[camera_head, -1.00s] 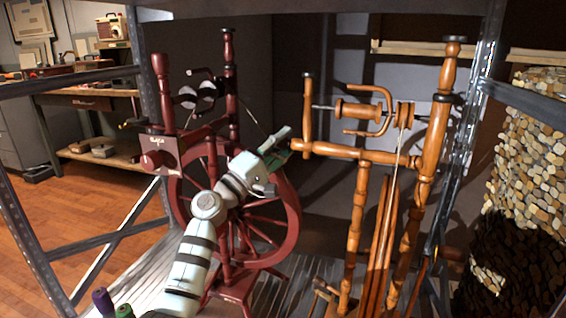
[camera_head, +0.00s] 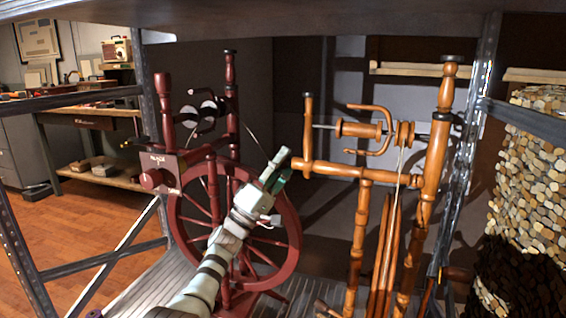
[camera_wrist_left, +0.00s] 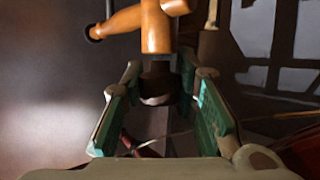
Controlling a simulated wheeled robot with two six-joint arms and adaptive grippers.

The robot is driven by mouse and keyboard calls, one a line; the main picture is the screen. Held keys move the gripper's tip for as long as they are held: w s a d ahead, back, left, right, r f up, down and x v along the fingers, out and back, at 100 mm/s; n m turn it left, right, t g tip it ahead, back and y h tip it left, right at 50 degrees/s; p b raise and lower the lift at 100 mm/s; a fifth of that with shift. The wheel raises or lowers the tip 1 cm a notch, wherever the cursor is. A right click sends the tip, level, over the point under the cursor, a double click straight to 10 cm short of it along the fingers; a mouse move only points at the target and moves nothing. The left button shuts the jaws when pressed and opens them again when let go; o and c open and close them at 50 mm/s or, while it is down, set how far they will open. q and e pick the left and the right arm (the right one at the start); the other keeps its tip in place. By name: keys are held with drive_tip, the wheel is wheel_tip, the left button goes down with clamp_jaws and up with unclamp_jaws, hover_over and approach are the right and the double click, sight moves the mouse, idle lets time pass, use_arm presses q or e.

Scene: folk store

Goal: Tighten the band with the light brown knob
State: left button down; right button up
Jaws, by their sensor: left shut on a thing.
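The light brown spinning wheel (camera_head: 360,220) stands upright on the right of the shelf. Its light brown knob (camera_head: 298,164) is at the left end of the horizontal bar. A pale band (camera_head: 400,165) runs down from the bobbin. My left gripper (camera_head: 284,160) is at this end of the bar and shut on the knob; its fingers partly hide it. In the left wrist view, the knob's dark end (camera_wrist_left: 157,82) lies between the green-padded fingers of my left gripper (camera_wrist_left: 160,70). I cannot tell how taut the band is. My right gripper is not in view.
Metal shelf posts (camera_head: 155,140) frame both sides. A workbench (camera_head: 100,115) is at the far left.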

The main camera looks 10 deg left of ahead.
use_arm(q)
drive_tip(key=shift+f, duration=0.1)
drive_tip(key=c, duration=1.2)
unclamp_jaws()
drive_tip(key=shift+c, duration=0.2)
drive_tip(key=v, duration=0.7)
drive_tip(key=shift+s+a+f, duration=0.1)
